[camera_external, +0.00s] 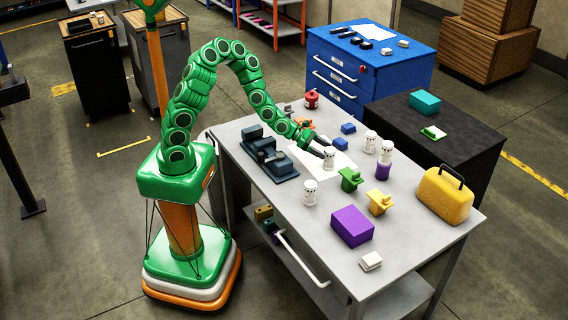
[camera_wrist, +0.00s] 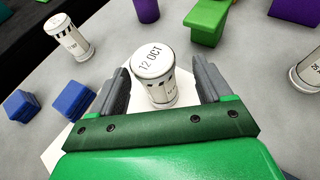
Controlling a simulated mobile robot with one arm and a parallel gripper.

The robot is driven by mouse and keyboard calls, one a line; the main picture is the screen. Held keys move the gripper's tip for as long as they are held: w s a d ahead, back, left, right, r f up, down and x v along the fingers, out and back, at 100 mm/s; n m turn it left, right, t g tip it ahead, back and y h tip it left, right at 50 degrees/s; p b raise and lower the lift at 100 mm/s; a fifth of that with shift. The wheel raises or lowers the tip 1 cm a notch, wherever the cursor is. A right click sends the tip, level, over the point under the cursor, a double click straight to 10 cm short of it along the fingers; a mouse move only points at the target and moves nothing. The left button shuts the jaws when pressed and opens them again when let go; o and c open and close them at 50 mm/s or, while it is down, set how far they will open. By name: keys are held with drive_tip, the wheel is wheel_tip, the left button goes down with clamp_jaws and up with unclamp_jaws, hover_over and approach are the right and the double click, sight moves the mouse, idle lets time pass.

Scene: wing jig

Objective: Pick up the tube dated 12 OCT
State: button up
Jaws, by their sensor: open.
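The white tube (camera_wrist: 153,77) has "12 OCT" printed on its top. It stands upright at the far edge of a white sheet in the wrist view. My gripper (camera_wrist: 158,85) is open, with one dark finger on each side of this tube. I cannot tell whether either finger touches it. In the external view my gripper (camera_external: 318,147) reaches over the table to a white tube (camera_external: 329,158). Other white tubes stand nearby: one at the upper left of the wrist view (camera_wrist: 69,38) and one at its right edge (camera_wrist: 308,72). Their dates are not readable.
On the grey table (camera_external: 300,248) are blue blocks (camera_wrist: 73,101), a green part (camera_external: 349,179), a yellow part (camera_external: 379,201), a purple box (camera_external: 352,226), a yellow case (camera_external: 445,194) and a dark fixture (camera_external: 268,155).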

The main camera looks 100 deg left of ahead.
sight(334, 154)
drive_tip(key=shift+a+f+x, duration=0.1)
drive_tip(key=shift+a+x, duration=0.1)
drive_tip(key=shift+x, duration=0.65)
drive_tip(key=shift+a+f+x, duration=0.1)
drive_tip(key=shift+a+x, duration=0.05)
drive_tip(key=shift+x, duration=1.85)
drive_tip(key=shift+c, duration=0.3)
drive_tip(key=c, duration=1)
drive_tip(key=shift+c, duration=0.2)
drive_tip(key=shift+r, duration=0.2)
